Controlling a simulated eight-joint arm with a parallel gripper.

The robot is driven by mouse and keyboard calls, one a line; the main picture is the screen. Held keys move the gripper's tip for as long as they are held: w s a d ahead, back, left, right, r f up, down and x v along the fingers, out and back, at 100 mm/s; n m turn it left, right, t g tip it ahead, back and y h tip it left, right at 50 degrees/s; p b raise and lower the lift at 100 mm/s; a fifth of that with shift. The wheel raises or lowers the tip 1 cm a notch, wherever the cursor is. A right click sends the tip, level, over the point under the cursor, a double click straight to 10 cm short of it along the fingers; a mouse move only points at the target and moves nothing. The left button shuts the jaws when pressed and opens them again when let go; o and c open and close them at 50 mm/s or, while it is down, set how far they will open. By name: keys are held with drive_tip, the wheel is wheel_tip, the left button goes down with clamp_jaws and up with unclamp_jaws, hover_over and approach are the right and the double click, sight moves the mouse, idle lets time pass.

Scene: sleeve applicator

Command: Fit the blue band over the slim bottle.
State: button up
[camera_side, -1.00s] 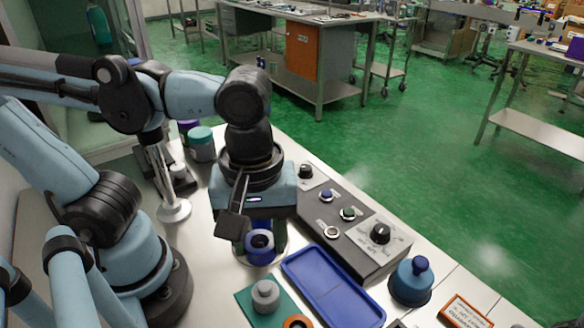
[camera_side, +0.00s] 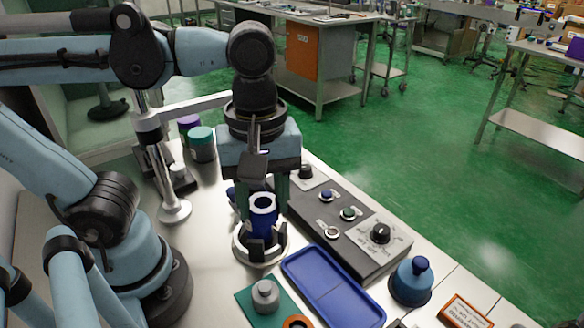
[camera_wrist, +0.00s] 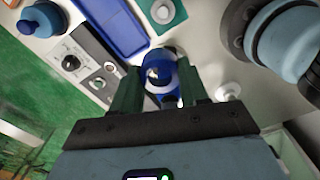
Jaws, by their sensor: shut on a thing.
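The blue band (camera_side: 262,205) is an upright dark blue ring with a pale opening. It sits between the two green fingers of my gripper (camera_side: 262,192). In the wrist view the band (camera_wrist: 160,76) lies between the fingers of my gripper (camera_wrist: 160,88), which is shut on it. A round pale fixture with dark upright prongs (camera_side: 257,248) stands just below; in the side view the band's lower part overlaps the prongs, and I cannot tell whether they touch. I cannot pick out the slim bottle with certainty; a small grey capped object (camera_side: 265,293) stands on a green mat in front.
A blue tray (camera_side: 333,288) lies front right of the fixture, with a blue flask (camera_side: 412,280) beyond it. A dark control box (camera_side: 350,225) with knobs stands to the right. Purple-topped and teal-topped jars (camera_side: 202,145) stand behind left, near a metal stand (camera_side: 173,209).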

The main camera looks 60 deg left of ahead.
drive_tip(key=w+a+r+n, duration=0.1)
drive_tip(key=a, duration=0.2)
drive_tip(key=w+a+r+n, duration=0.1)
drive_tip(key=a, duration=0.2)
drive_tip(key=w+a+r+n, duration=0.1)
drive_tip(key=a+n, duration=0.1)
drive_tip(key=a, duration=0.1)
drive_tip(key=shift+w, duration=0.2)
drive_tip(key=shift+f, duration=1.05)
drive_tip(key=shift+f, duration=0.1)
drive_tip(key=shift+f, duration=1.25)
drive_tip(key=o, duration=1.6)
drive_tip(key=shift+c, duration=0.2)
wheel_tip(320, 180, up, 11)
